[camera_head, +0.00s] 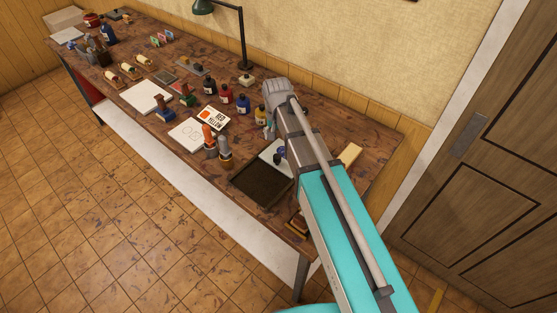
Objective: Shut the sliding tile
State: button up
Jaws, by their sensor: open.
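I cannot pick out the sliding tile for certain. A dark, flat, rectangular tray (262,184) lies near the front edge of the workbench (335,188), left of my arm. My gripper (268,131) hangs at the end of my arm over the bench, near the bottles. It is small in view and its fingers are mostly hidden. I see nothing held in it. I cannot tell its height above the bench.
Several bottles (242,104) stand left of my gripper. A green lamp (242,40) stands at the back. A door (490,170) is on the right.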

aim_at(278, 157)
jog(key=shift+f+b, duration=5.15)
jog(key=shift+f, duration=0.3)
jog(key=shift+d, duration=0.1)
grip_shut()
